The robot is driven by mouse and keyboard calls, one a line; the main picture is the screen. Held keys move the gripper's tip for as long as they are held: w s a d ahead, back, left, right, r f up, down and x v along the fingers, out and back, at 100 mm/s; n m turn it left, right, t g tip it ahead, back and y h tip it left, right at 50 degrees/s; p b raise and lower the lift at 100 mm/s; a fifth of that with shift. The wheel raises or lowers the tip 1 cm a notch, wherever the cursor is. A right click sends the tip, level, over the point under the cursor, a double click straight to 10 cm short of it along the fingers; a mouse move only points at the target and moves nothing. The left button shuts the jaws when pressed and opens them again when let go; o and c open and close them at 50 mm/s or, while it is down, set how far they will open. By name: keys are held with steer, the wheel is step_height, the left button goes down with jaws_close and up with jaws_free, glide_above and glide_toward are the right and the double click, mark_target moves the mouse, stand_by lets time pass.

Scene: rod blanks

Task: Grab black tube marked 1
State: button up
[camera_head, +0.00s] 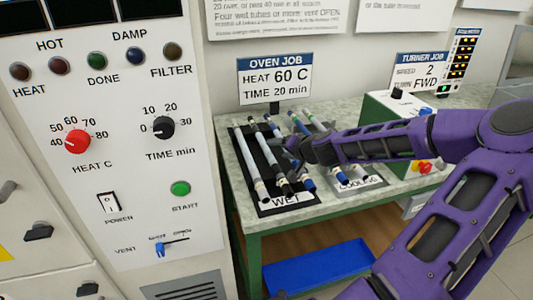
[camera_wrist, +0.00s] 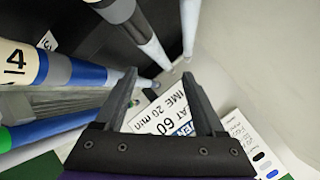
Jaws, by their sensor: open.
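Several tubes lie on the black tray labelled WET (camera_head: 270,208) in the head view. A pale grey tube (camera_head: 247,163) is at the left, and a dark tube (camera_head: 271,163) lies beside it. Another tube with a blue end (camera_head: 308,184) is partly hidden by my gripper. I cannot read a 1 on any tube. My gripper (camera_wrist: 160,80) is open, with nothing between its fingers in the wrist view. In the head view my gripper (camera_head: 292,152) is over the right part of the tray. In the wrist view, a tube marked 4 (camera_wrist: 60,70) is left of the fingers.
A COOLING rack (camera_head: 362,184) is right of the tray, partly behind my arm. The OVEN JOB sign (camera_head: 275,80) stands at the back. The oven panel (camera_head: 110,130) rises at the left. A green box (camera_head: 388,118) is at the right. A blue bin (camera_head: 320,268) is below.

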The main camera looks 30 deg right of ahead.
mark_target(269, 149)
steer(key=b+x, duration=0.1)
steer(key=x, duration=0.6)
steer(key=shift+w+d+f, duration=0.1)
steer(key=shift+w+f, duration=0.15)
jaws_close()
